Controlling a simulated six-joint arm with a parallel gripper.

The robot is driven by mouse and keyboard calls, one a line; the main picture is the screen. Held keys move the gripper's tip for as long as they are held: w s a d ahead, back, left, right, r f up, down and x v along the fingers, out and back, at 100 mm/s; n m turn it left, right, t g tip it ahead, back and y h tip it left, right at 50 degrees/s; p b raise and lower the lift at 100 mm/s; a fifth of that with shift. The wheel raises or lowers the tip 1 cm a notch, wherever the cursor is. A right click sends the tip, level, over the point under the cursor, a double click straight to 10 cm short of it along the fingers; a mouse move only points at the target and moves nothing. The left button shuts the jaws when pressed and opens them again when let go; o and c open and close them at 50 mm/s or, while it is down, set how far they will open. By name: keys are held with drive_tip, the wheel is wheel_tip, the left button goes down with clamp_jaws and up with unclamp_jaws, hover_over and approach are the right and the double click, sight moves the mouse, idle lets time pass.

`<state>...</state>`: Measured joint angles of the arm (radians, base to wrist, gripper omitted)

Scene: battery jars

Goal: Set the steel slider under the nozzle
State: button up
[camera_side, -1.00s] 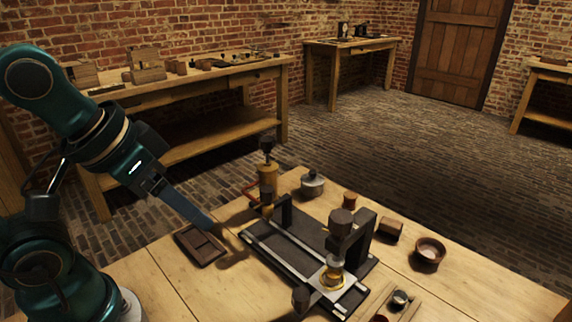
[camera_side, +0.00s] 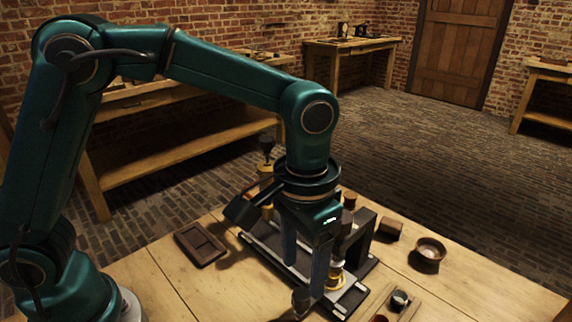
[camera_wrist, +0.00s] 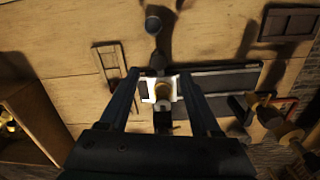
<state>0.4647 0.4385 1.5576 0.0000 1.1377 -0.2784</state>
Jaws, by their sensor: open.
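The steel slider (camera_wrist: 151,89) is a pale plate carrying a brass, round-topped part (camera_wrist: 163,89). It sits at the near end of a dark track with light rails (camera_wrist: 228,80); the side view shows it partly behind a finger. My gripper (camera_wrist: 159,77) is open and points down, one finger on each side of the slider, with gaps visible. Whether the fingertips reach plate height is unclear. A brass upright with a dark top (camera_side: 266,183) and red piping stands at the track's far end. Which part is the nozzle is not clear; its outlet is hidden.
A dark bracket with a knob (camera_side: 361,237) stands close beside the slider and gripper. A shallow brown tray (camera_side: 201,245) lies left of the track. A round bowl (camera_side: 429,251), a brown block (camera_side: 390,229) and a wooden rack (camera_side: 398,302) are at the right.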

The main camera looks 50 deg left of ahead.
sight(301, 294)
drive_tip(key=shift+s+d+f, duration=0.1)
drive_tip(key=shift+s+f, duration=0.05)
drive_tip(key=shift+f, duration=2.55)
clamp_jaws()
drive_tip(key=shift+r, duration=0.1)
